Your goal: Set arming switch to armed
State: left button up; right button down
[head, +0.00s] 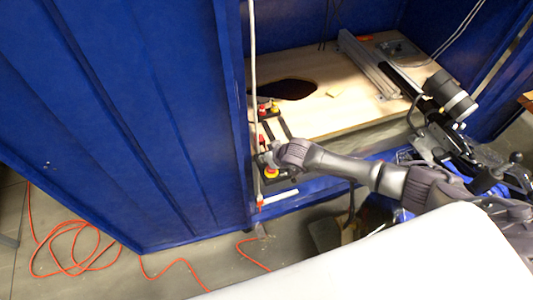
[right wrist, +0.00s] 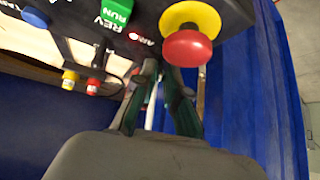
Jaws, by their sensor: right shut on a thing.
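A black control box (right wrist: 222,12) fills the top of the right wrist view. In the head view my right gripper (head: 267,157) reaches the box by the blue wall. My left gripper is out of view.
Blue tank walls (head: 150,110) stand left and behind. A wooden board (head: 340,100) with a dark oval opening (head: 290,89) lies inside. A grey cylinder unit (head: 450,98) stands at right. An orange cable (head: 75,235) lies on the floor. Red and yellow connectors (right wrist: 80,82) hang nearby.

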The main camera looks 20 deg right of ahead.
jog(key=shift+s+f, duration=0.1)
dwell(0.4)
jog(key=c, duration=1.2)
grip_release()
jog(key=v, duration=1.2)
